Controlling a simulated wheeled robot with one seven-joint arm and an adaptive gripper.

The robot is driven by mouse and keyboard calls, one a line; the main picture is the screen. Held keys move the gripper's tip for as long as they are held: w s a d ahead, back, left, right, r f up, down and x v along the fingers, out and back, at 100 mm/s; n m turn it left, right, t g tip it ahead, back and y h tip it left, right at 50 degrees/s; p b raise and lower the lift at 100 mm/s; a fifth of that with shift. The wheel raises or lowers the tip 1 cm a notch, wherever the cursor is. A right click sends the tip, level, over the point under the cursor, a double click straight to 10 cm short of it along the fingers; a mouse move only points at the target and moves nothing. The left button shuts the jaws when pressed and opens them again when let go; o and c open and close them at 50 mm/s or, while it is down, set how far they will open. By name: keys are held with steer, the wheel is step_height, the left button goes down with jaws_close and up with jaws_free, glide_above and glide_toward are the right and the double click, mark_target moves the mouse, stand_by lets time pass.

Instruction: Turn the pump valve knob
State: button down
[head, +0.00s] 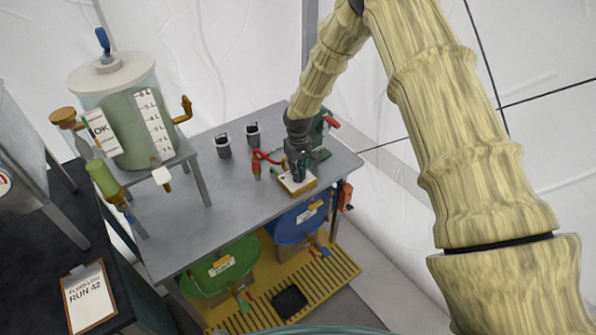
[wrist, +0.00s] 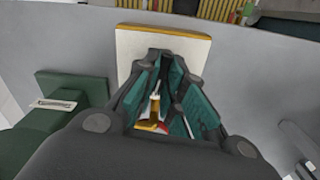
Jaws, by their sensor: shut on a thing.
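My gripper (head: 298,168) points down over a small white-topped, yellow-edged block (head: 296,185) on the grey table. In the wrist view the fingers (wrist: 172,75) are closed in around a small part with a yellow and white stem and a red base (wrist: 152,122), which I take to be the pump valve knob. The fingers hide most of it, so its turn angle cannot be read. The green pump body (head: 320,152) stands just behind and right of my gripper; a green base also shows in the wrist view (wrist: 75,88).
Red valve piping (head: 262,162) is close left of my gripper. Two grey cups (head: 223,146) stand further left. A large clear tank (head: 125,115) is at the table's left. Green (head: 222,268) and blue (head: 298,222) drums lie below the table.

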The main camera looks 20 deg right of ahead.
steer(key=c, duration=1.5)
jaws_free()
step_height(320, 180, up, 12)
steer(key=shift+r, duration=0.1)
